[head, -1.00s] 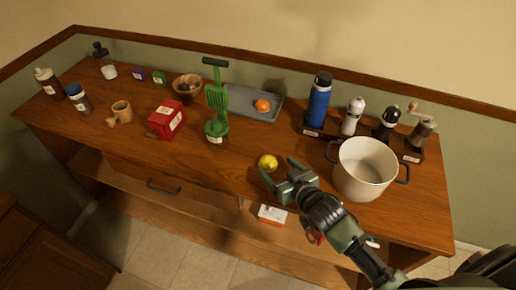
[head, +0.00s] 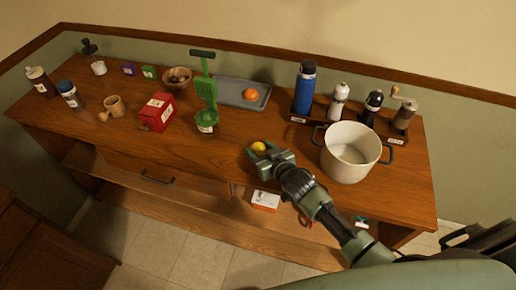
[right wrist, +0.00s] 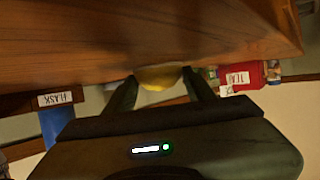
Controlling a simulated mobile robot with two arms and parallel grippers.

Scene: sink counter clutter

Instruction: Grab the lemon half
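The yellow lemon half (head: 258,147) lies on the wooden counter in front of the grey tray. It also shows in the right wrist view (right wrist: 160,77), between the two fingers. My right gripper (head: 269,153) is low at the counter with its fingers apart, one on each side of the lemon. The fingertips are close to its sides; whether they touch it I cannot tell. The lemon's lower part is hidden by the gripper in the head view. My left gripper is not in view.
A cream pot (head: 351,152) stands right of my right gripper. A green press (head: 206,95) and red box (head: 157,112) stand to the left. A grey tray (head: 232,98) holds an orange fruit (head: 251,94). A blue flask (head: 305,88) and several mills stand behind the pot.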

